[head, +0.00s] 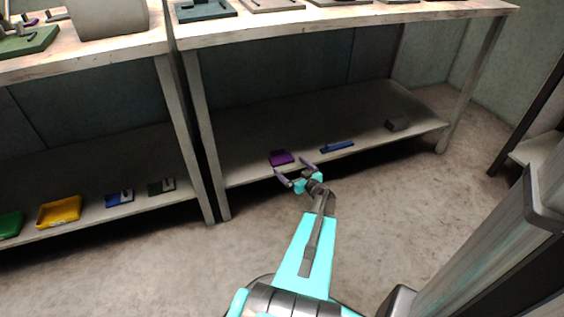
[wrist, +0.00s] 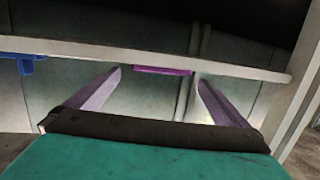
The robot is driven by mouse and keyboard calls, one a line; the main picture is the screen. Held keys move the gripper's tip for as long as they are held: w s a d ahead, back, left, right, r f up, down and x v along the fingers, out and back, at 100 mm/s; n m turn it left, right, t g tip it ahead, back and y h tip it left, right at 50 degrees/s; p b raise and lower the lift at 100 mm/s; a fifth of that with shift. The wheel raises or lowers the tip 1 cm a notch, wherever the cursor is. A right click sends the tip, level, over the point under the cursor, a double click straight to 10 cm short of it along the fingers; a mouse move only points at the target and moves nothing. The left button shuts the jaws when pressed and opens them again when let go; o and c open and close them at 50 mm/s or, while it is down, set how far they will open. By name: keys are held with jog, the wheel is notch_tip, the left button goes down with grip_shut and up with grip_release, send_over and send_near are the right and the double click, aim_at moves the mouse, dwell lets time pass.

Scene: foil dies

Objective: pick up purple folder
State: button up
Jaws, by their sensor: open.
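The purple folder (head: 281,157) lies on the lower shelf of the right-hand bench, close to its front edge. In the wrist view the purple folder (wrist: 163,71) shows as a thin strip at the shelf edge, seen between and beyond my two fingers. My gripper (head: 295,168) is open and empty, just in front of the shelf edge and the folder. In the wrist view my gripper (wrist: 158,85) has its fingers spread wide, with the folder apart from both of them.
The upper table top (head: 330,22) overhangs the shelf. A bench leg (head: 203,130) stands to the left.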

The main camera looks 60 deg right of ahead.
aim_at(285, 162)
jog(key=shift+w, duration=0.1)
dwell(0.3)
jog(key=shift+b+x, duration=1.3)
jog(key=shift+x, duration=0.95)
jog(key=shift+w+d, duration=0.2)
jog(key=shift+w, duration=0.1)
jog(key=c, duration=0.8)
jog(key=shift+r, duration=0.15)
jog(key=shift+c, duration=0.2)
